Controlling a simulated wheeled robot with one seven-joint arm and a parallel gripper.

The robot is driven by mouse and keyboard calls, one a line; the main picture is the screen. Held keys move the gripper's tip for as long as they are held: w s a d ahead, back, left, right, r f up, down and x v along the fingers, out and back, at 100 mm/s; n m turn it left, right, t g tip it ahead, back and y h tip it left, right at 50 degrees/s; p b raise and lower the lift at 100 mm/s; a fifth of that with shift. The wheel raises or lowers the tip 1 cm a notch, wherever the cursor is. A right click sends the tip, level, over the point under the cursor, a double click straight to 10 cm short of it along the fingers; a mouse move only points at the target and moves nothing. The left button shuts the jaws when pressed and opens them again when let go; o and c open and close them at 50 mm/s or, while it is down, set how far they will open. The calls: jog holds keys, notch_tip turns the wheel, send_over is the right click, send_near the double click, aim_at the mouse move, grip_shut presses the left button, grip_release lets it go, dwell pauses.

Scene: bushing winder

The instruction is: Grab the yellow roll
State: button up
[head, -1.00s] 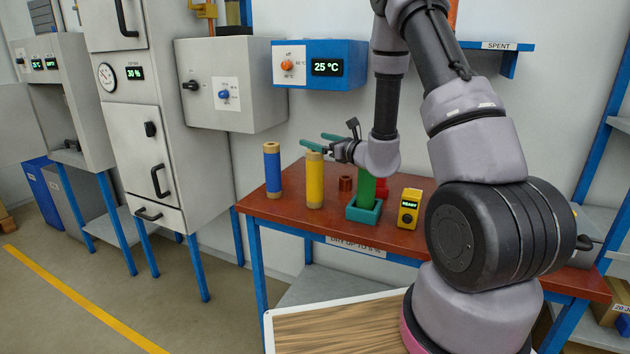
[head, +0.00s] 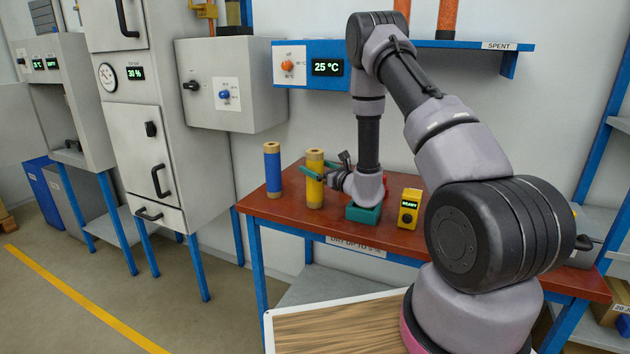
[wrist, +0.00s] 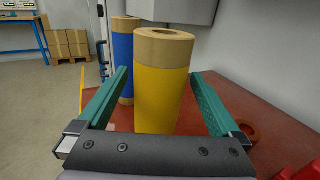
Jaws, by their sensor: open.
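The yellow roll (head: 314,178) stands upright on the red-brown table, with tan ends. In the wrist view the yellow roll (wrist: 161,95) stands between the two green fingers of my gripper (wrist: 162,90). The fingers are spread, with a gap visible on each side of the roll. The roll's base is hidden in the wrist view by the gripper's body.
A blue roll (head: 272,169) stands upright just left of the yellow one, and behind it in the wrist view. A green holder (head: 363,214) and a yellow device reading READY (head: 409,209) are to the right on the table (head: 290,212). A brown ring (wrist: 249,132) lies right of my gripper.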

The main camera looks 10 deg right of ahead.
jog(key=x, duration=0.3)
jog(key=shift+w+a, duration=0.15)
jog(key=shift+w, duration=0.15)
jog(key=c, duration=1.5)
grip_shut()
jog(key=shift+r, duration=0.15)
